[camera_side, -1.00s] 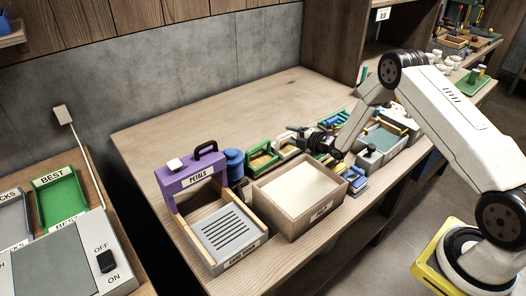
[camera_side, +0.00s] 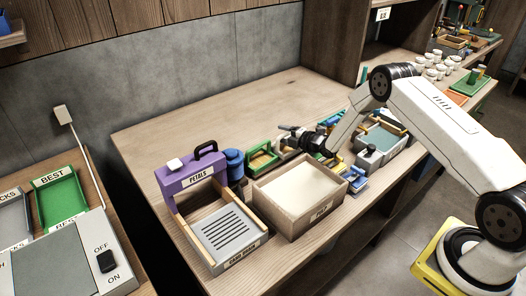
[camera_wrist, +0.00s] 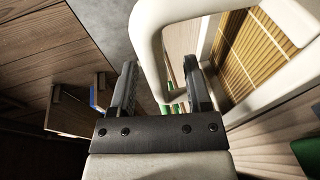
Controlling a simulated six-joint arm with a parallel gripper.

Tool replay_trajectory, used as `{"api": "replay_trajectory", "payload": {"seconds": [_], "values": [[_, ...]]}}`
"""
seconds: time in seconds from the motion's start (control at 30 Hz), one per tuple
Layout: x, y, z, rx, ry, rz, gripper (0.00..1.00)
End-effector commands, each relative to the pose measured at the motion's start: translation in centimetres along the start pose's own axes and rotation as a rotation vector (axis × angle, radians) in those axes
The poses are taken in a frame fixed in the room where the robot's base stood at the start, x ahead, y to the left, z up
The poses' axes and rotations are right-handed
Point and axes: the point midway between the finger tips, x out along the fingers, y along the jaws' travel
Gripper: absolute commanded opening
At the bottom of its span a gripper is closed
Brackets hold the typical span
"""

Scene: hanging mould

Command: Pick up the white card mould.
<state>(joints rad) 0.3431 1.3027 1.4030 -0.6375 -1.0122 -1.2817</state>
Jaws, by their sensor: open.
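The white card mould (camera_wrist: 228,106) fills the upper right of the wrist view, with a white frame around tan slats and a rounded white handle loop. In the side view it is mostly hidden behind my gripper (camera_side: 287,133). In the wrist view my gripper (camera_wrist: 160,78) is open. One bar of the handle loop shows between the two fingers, the left finger outside the loop and the right finger in front of its opening. I cannot tell whether either finger touches the handle.
A green-framed mould (camera_side: 262,161) stands just left of my gripper. A wooden vat (camera_side: 257,196) holding pale pulp is in front. A purple stand (camera_side: 180,184) marked PETALS and a blue jar (camera_side: 233,165) are further left. The back of the table is clear.

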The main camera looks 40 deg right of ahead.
Motion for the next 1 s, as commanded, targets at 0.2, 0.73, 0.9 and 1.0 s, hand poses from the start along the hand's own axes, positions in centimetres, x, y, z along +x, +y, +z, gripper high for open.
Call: {"api": "replay_trajectory", "payload": {"seconds": [0.2,0.73,0.9,1.0], "values": [[1.2,0.0,-0.1,-0.001,0.001,0.000,0.63],[1.4,0.0,0.0,0.000,0.000,-0.001,0.63],[1.4,0.0,0.0,0.000,0.000,-0.001,0.44],[1.4,0.0,0.0,0.000,0.000,-0.001,0.12]]}}
